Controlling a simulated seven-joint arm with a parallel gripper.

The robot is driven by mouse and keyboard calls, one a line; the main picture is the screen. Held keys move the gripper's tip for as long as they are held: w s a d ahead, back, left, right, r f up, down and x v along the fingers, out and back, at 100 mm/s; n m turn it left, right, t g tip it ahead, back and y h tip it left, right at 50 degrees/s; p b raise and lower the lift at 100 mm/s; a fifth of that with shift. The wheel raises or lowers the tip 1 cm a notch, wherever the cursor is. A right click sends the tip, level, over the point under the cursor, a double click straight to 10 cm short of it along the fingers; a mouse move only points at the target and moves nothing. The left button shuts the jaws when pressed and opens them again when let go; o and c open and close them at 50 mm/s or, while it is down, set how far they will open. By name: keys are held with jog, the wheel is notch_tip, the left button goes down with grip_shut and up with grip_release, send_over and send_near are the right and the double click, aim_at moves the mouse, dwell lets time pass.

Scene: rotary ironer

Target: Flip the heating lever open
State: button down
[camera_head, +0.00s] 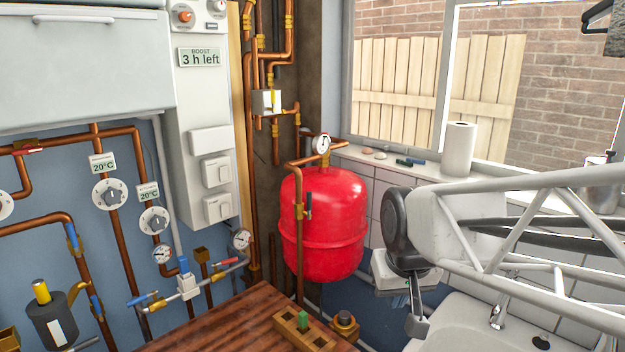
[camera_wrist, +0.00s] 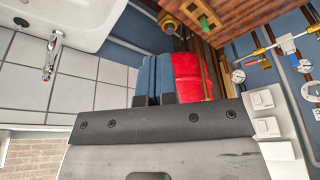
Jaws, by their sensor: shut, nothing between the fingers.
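Several pipe levers are in the head view; which one is the heating lever I cannot tell. A red lever (camera_head: 227,262) sits on the lower pipe run beside a gauge, with a blue lever (camera_head: 139,300) at that run's left end. More blue levers (camera_head: 72,237) are on the left pipes. My gripper (camera_head: 415,322) hangs at the right, apart from all of them, over the sink side. In the wrist view its fingers (camera_wrist: 155,95) are together and empty.
A wooden top (camera_head: 225,320) with a small block and brass fitting lies at the bottom middle. The sink (camera_head: 460,325) is at the lower right. Copper pipes, dials and a white control panel (camera_head: 205,130) cover the left wall. The windowsill holds a paper roll (camera_head: 459,150).

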jog(key=s+d+f, duration=0.1)
jog(key=s+d, duration=0.1)
jog(key=s, duration=0.4)
jog(key=s+d+f+m, duration=0.1)
jog(key=s+d+f, duration=0.1)
jog(key=s, duration=0.4)
jog(key=shift+s+d+g+h, duration=0.2)
jog(key=shift+d+g+h, duration=0.1)
jog(key=shift+g, duration=0.1)
jog(key=c, duration=1.8)
grip_release()
